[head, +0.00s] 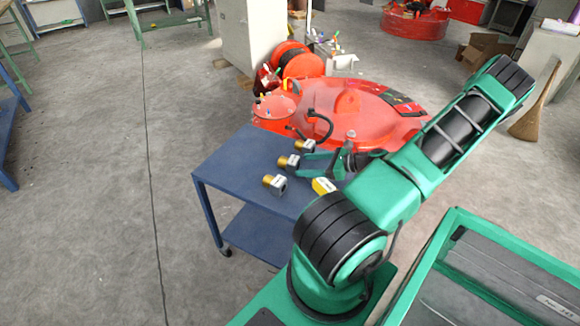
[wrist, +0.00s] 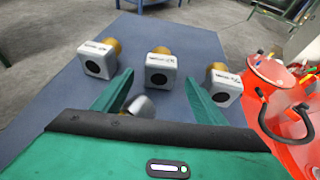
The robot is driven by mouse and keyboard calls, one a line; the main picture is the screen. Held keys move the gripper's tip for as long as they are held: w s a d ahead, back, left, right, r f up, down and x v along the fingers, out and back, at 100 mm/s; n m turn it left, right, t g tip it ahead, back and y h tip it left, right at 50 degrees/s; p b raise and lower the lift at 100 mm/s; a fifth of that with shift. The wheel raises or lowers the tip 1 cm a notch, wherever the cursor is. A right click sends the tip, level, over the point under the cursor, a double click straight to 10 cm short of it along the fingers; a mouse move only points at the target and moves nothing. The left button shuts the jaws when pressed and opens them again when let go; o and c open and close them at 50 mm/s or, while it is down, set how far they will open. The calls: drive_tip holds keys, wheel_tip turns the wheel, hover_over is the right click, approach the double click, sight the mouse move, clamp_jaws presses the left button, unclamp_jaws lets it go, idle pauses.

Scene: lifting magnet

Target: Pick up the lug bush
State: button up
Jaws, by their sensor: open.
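Three similar fittings, each a silver-grey block with a round dark hole and a brass end, stand in a row on the blue table: a near one (head: 279,185) (wrist: 97,59), a middle one (head: 293,162) (wrist: 160,69) and a far one (head: 308,147) (wrist: 223,86). Their small labels are unreadable, so I cannot tell which is the lug bush. My gripper (head: 304,165) (wrist: 159,77) is open, its fingers pointing towards the middle fitting. A smaller pale grey piece (wrist: 141,105) lies between the fingers near the palm, partly hidden. I cannot tell whether anything touches the fingers.
A yellow piece (head: 323,186) lies on the blue table (head: 232,168) near my arm. A large red machine (head: 350,118) stands just behind the table. A green-framed case (head: 500,260) is at the lower right. The floor left of the table is clear.

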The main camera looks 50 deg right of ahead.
sight(299, 163)
drive_tip(key=shift+x, duration=2.35)
drive_tip(key=c, duration=1.2)
drive_tip(key=shift+r, duration=0.15)
drive_tip(key=shift+r, duration=0.5)
drive_tip(key=r, duration=0.3)
drive_tip(key=shift+s+a+r, duration=0.1)
drive_tip(key=shift+a+r, duration=0.1)
drive_tip(key=shift+a, duration=0.1)
drive_tip(key=s+a+r, duration=0.1)
drive_tip(key=a+r, duration=0.1)
drive_tip(key=a, duration=0.1)
drive_tip(key=s+a+r, duration=0.1)
drive_tip(key=a+r, duration=0.1)
drive_tip(key=a, duration=0.2)
drive_tip(key=s+a+r, duration=0.1)
drive_tip(key=a+r, duration=0.1)
drive_tip(key=a, duration=0.1)
drive_tip(key=shift+a+r, duration=0.2)
drive_tip(key=shift+a, duration=0.1)
